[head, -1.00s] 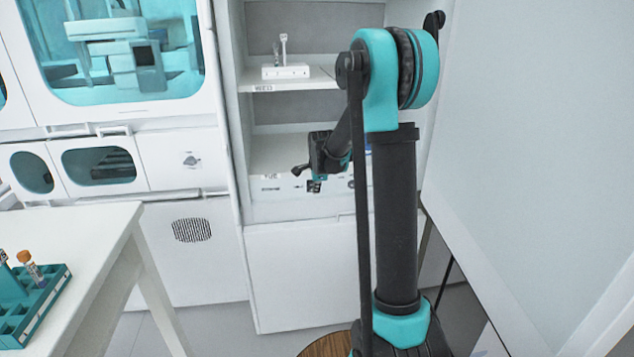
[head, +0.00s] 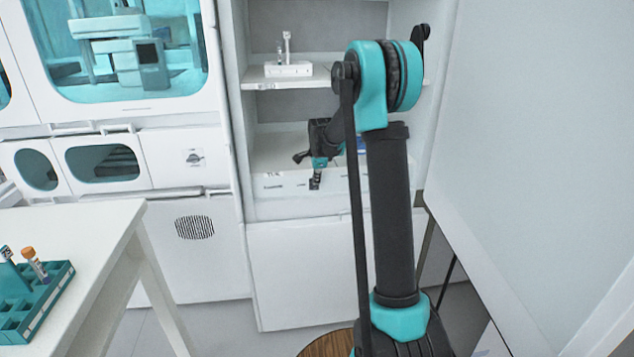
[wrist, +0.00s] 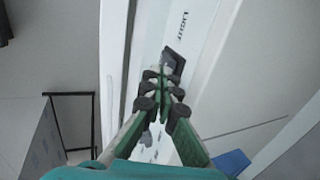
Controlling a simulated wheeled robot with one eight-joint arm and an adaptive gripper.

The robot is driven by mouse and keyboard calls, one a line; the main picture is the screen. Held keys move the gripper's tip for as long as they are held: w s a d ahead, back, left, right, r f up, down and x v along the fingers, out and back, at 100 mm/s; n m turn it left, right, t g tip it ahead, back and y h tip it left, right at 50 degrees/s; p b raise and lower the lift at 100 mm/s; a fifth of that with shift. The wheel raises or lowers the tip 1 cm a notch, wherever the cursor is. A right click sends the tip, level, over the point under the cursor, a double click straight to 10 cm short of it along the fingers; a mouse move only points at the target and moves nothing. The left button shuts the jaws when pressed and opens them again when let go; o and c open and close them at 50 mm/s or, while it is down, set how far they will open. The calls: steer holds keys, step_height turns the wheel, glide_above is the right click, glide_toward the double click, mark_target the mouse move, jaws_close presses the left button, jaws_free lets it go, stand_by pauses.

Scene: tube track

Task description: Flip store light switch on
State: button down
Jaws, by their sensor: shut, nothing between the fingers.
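A dark light switch (wrist: 174,60) sits on a white strip beside the printed word LIGHT in the wrist view. My gripper (wrist: 167,78) is shut and empty, with its fingertips right at the near end of the switch. I cannot tell whether they touch it, or which way the switch is set. In the head view my gripper (head: 316,181) points down in front of the labelled front edge of the lower shelf (head: 275,182). There the switch cannot be made out behind the gripper.
The upper shelf (head: 262,80) above my gripper holds a small white stand (head: 288,68). A blue item (wrist: 232,162) lies near the lower shelf. A white table (head: 100,235) with a teal tube rack (head: 45,305) stands at left. A large pale panel (head: 540,150) closes off the right.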

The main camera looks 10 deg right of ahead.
steer(key=shift+w+r+g, duration=0.15)
steer(key=shift+w+g, duration=0.3)
steer(key=shift+g, duration=0.05)
steer(key=shift+s, duration=0.2)
steer(key=shift+r, duration=0.75)
